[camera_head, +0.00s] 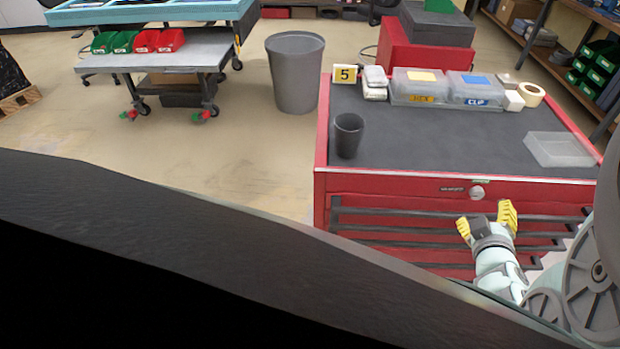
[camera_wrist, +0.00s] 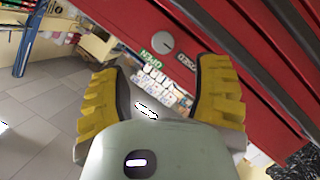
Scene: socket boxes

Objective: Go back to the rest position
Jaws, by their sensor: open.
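My gripper (camera_head: 487,222) has yellow ridged fingers and is in front of the red tool chest's (camera_head: 400,187) drawers, lower right in the head view. Its fingers are spread apart with nothing between them. In the wrist view the gripper (camera_wrist: 158,95) is also open and empty, with the red drawer fronts and a round lock (camera_wrist: 163,43) beyond it.
A dark cup (camera_head: 348,135), two lidded clear boxes (camera_head: 420,88), a tape roll (camera_head: 531,94) and a clear tray (camera_head: 558,150) stand on the chest top. A grey bin (camera_head: 295,75) and a cart (camera_head: 165,60) stand behind. Floor left of the chest is clear.

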